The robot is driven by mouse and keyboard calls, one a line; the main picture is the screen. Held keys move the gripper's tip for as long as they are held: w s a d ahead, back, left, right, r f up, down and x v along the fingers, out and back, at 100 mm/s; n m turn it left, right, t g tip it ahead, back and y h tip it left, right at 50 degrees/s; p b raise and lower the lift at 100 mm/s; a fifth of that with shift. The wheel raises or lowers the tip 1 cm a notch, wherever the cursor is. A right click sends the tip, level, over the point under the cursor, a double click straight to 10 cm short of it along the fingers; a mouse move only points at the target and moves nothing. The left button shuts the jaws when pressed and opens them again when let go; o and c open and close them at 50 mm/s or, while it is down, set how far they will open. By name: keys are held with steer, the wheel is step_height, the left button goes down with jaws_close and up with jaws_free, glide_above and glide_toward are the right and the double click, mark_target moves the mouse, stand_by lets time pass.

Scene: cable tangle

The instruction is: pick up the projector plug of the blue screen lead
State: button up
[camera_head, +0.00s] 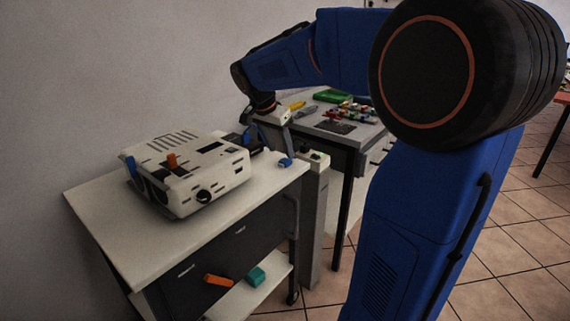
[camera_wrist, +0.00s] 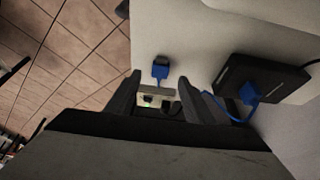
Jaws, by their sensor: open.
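A loose blue plug (camera_wrist: 160,68) lies on the white cabinet top near its edge; it also shows in the head view (camera_head: 285,162). I take it to be the blue lead's plug, but cannot tell which end it is. My gripper (camera_wrist: 158,77) is open and empty, with the loose plug just beyond and between its fingertips. Another blue plug (camera_wrist: 248,92) sits in a black box (camera_wrist: 270,75) at the right of the wrist view. Its blue cable runs towards the right finger, partly hidden. The white projector (camera_head: 190,172) stands on the cabinet.
A pale post with dark sockets (camera_head: 315,160) stands beside the cabinet's right edge. An orange plug (camera_head: 172,159) is on the projector. Orange and teal items (camera_head: 257,277) are lower down at the cabinet. A cluttered grey table (camera_head: 335,122) stands behind. The cabinet's front top is bare.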

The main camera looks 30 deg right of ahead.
mark_target(286, 160)
steer(key=x, duration=0.3)
steer(key=shift+w+d+f, duration=0.1)
steer(key=shift+w+d, duration=0.05)
steer(key=shift+d, duration=0.2)
steer(key=shift+w+d+f, duration=0.1)
steer(key=shift+d+f, duration=0.1)
steer(key=shift+f, duration=0.5)
jaws_close()
